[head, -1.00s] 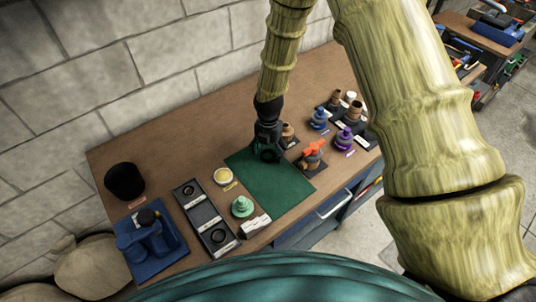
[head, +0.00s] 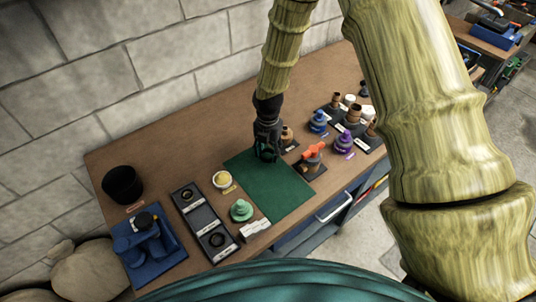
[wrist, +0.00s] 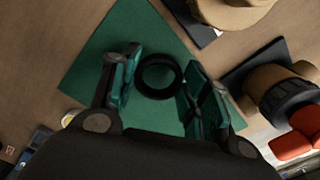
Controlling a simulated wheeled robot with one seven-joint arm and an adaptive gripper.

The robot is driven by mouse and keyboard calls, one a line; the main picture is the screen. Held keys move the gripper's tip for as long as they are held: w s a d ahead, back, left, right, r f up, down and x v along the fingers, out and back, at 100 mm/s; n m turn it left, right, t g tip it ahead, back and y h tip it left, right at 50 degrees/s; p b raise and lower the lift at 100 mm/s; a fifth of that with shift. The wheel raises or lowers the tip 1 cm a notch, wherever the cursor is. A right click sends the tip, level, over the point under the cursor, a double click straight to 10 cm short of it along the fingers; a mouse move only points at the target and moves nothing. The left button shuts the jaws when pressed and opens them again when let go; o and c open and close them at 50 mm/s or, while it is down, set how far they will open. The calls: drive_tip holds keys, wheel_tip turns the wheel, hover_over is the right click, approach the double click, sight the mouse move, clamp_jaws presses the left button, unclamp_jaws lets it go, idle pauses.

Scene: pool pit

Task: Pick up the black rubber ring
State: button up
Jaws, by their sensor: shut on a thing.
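The black rubber ring (wrist: 160,77) sits between the two fingers of my gripper (wrist: 156,88) in the wrist view, over the green mat (wrist: 128,40). The fingers are shut on its outer sides, and its open middle shows green. In the head view my gripper (head: 267,155) is over the far part of the green mat (head: 268,188). There the ring is small, dark and mostly hidden by the fingers. I cannot tell whether the ring is clear of the mat.
A dark tray (head: 202,218) with other black rings lies left of the mat. A yellow-topped dish (head: 222,180), a green stepped piece (head: 241,210) and a black cup (head: 122,184) stand left. An orange-topped fitting (head: 312,154) and several coloured fittings stand right.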

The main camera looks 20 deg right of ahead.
drive_tip(key=shift+r, duration=0.35)
drive_tip(key=s+a+b, duration=0.1)
drive_tip(key=s+b, duration=0.1)
drive_tip(key=s, duration=0.3)
drive_tip(key=s+a+r+b, duration=0.1)
drive_tip(key=s+a+b, duration=0.1)
drive_tip(key=s, duration=0.3)
drive_tip(key=s+a+r+b, duration=0.1)
drive_tip(key=s+a+b, duration=0.1)
drive_tip(key=s, duration=0.3)
drive_tip(key=shift+a+r, duration=0.15)
drive_tip(key=shift+r, duration=0.1)
drive_tip(key=shift+s, duration=0.1)
drive_tip(key=shift+c, duration=0.8)
